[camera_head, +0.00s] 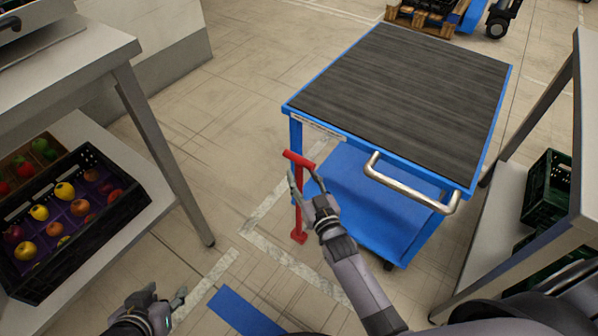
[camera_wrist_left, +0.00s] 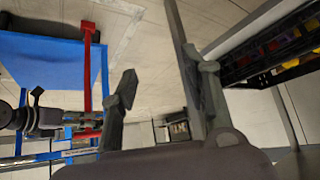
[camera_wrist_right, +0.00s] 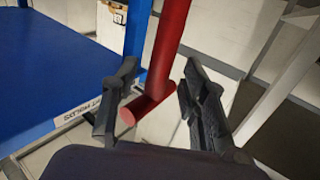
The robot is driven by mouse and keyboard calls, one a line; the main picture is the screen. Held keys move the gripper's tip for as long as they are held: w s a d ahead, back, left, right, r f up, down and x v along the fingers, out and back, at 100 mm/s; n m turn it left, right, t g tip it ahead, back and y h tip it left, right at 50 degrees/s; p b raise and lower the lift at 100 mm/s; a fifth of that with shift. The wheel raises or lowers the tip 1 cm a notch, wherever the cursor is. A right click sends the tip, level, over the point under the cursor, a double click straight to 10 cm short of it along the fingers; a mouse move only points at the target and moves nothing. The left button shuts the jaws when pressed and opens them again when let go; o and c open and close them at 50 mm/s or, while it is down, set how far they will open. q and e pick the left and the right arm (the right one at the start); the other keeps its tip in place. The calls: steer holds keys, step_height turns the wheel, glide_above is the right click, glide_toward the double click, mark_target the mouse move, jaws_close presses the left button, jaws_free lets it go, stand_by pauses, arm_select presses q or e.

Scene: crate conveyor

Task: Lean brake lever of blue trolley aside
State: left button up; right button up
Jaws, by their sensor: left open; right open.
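The blue trolley (camera_head: 352,189) stands in the middle of the head view, with a dark ribbed top and a silver push handle (camera_head: 410,184). Its red brake lever (camera_head: 299,205) stands roughly upright at the trolley's near left corner, with a T-shaped top bar. My right gripper (camera_head: 305,188) is open at the upper part of the lever. In the right wrist view the red lever (camera_wrist_right: 168,50) shows between the open fingers, with its bar end close to the left finger; contact cannot be told. My left gripper (camera_head: 160,300) is open and empty, low at the left, away from the trolley.
A grey table (camera_head: 150,110) stands at the left, with a black crate (camera_head: 110,225) of fruit on its lower shelf. A shelf with dark green crates (camera_head: 548,190) stands at the right. Floor left of the lever is clear. A pallet (camera_head: 425,20) lies behind.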

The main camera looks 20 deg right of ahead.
mark_target(301, 174)
arm_select(q)
steer(key=shift+w+d+r+t+h, duration=0.1)
steer(key=shift+w+d+r+t, duration=0.1)
steer(key=shift+w+r+t, duration=0.25)
steer(key=shift+w+d+r+t+h, duration=0.1)
steer(key=shift+w+d+r+t, duration=0.15)
steer(key=shift+w, duration=0.45)
steer(key=shift+w+d+r+t+h, duration=0.15)
steer(key=shift+w+r+t, duration=0.2)
steer(key=shift+w, duration=0.2)
arm_select(e)
steer(key=shift+w+a, duration=0.1)
steer(key=shift+w, duration=1.4)
steer(key=shift+c, duration=0.2)
jaws_close()
